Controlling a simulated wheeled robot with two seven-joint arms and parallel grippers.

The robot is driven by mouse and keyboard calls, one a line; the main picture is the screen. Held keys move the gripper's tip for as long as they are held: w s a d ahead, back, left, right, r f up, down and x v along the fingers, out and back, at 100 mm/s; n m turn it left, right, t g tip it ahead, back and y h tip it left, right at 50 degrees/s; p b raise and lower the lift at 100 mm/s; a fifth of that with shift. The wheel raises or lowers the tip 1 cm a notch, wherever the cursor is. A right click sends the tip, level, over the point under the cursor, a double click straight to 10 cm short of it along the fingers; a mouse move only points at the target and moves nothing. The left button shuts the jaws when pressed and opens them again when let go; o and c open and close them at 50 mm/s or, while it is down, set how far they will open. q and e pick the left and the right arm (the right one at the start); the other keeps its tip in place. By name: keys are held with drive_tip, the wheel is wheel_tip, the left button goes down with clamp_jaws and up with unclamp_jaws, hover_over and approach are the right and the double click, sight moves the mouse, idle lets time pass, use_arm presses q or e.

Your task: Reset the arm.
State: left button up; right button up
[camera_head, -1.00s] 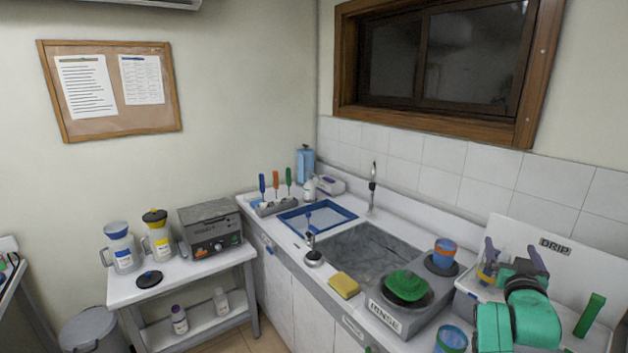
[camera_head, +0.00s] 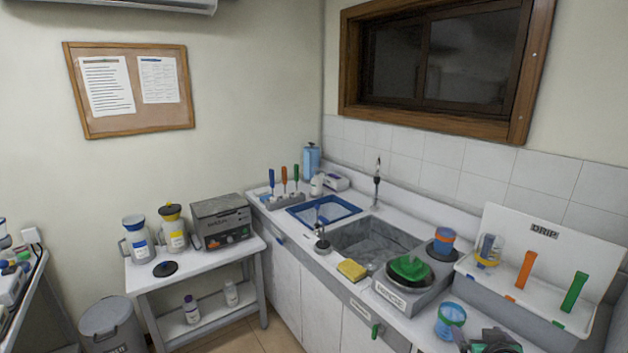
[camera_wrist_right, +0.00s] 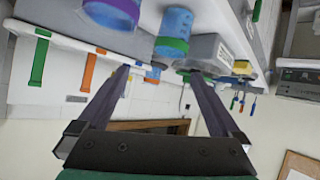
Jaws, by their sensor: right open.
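My right gripper shows at the bottom right edge of the head view (camera_head: 490,345), mostly cut off by the frame. In the right wrist view, which is turned over, its two long dark fingers (camera_wrist_right: 160,75) stand wide apart. Nothing is held between them; the counter items show behind. The gripper is in front of the counter's near edge, apart from the DRIP rack. My left gripper is not in view.
A blue cup (camera_head: 450,320) stands close to my right gripper. The RINSE unit (camera_head: 397,295) and sink (camera_head: 372,243) lie further left.

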drive_tip(key=s+a+f+n+g+y, duration=0.2)
drive_tip(key=s+a+f+g, duration=0.35)
drive_tip(key=s, duration=0.55)
drive_tip(key=s+a+f+n+g+y, duration=0.25)
drive_tip(key=s+a+f, duration=0.45)
drive_tip(key=s, duration=0.4)
wheel_tip(320, 180, down, 28)
drive_tip(key=s+r+g+b, duration=0.1)
drive_tip(key=s+b, duration=0.2)
drive_tip(key=b, duration=0.3)
use_arm(q)
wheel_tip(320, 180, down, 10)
drive_tip(key=b, duration=0.4)
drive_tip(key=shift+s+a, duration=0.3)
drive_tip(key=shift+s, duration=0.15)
use_arm(e)
drive_tip(key=s+d+f+g, duration=0.1)
drive_tip(key=s+d+f, duration=0.1)
drive_tip(key=s+f, duration=1.3)
wheel_tip(320, 180, down, 4)
drive_tip(key=shift+s+d+r+g, duration=0.15)
drive_tip(key=shift+s+r+g, duration=0.15)
drive_tip(key=shift+s, duration=0.1)
